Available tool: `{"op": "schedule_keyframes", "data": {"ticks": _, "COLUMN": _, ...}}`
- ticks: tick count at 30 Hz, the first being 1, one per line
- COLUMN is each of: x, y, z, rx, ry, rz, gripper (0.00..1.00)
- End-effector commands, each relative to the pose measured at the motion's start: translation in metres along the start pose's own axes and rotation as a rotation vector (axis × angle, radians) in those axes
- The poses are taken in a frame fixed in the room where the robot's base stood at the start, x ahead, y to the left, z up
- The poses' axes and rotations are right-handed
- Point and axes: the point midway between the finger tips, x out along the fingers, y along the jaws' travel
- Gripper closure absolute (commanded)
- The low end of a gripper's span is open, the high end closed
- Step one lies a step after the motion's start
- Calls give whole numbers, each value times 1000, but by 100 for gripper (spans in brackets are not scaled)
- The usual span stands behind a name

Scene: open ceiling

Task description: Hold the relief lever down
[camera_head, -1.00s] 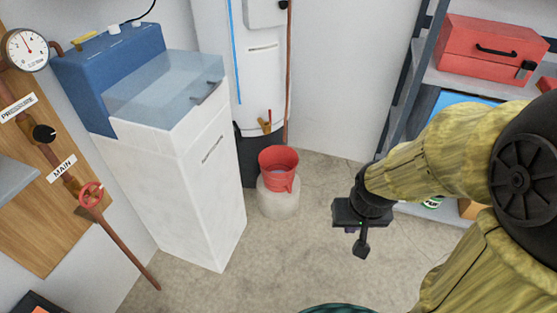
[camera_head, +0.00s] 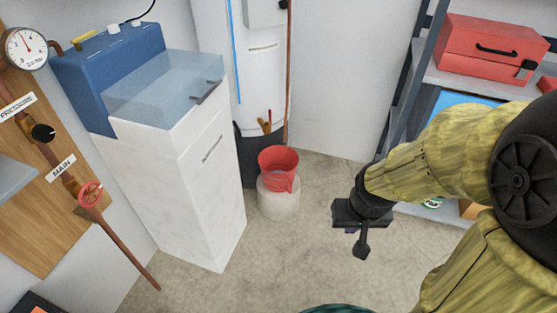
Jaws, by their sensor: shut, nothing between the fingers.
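My gripper (camera_head: 360,248) is black and points down above the open floor, right of the red bucket and apart from everything around it. It is shut and empty. No lever can be identified for certain as the relief lever. A small brass fitting with a red handle (camera_head: 269,116) sits low on the front of the white tank (camera_head: 262,75), behind the red bucket. A yellow piece (camera_head: 83,40) lies on top of the blue unit at the left. My gripper touches neither of them.
The red bucket (camera_head: 278,163) stands on a pale round stand (camera_head: 278,203). A white cabinet (camera_head: 195,190) and a pipe board with a red wheel (camera_head: 90,194) are left. A shelf with a red toolbox (camera_head: 490,48) is right. The middle floor is clear.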

Motion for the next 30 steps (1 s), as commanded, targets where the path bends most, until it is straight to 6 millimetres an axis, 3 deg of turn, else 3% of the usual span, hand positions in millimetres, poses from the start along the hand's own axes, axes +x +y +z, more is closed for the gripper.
{"op": "schedule_keyframes", "data": {"ticks": 30, "x": 6, "y": 0, "z": 1, "rx": 0, "ry": 0, "rz": 0, "gripper": 100}}
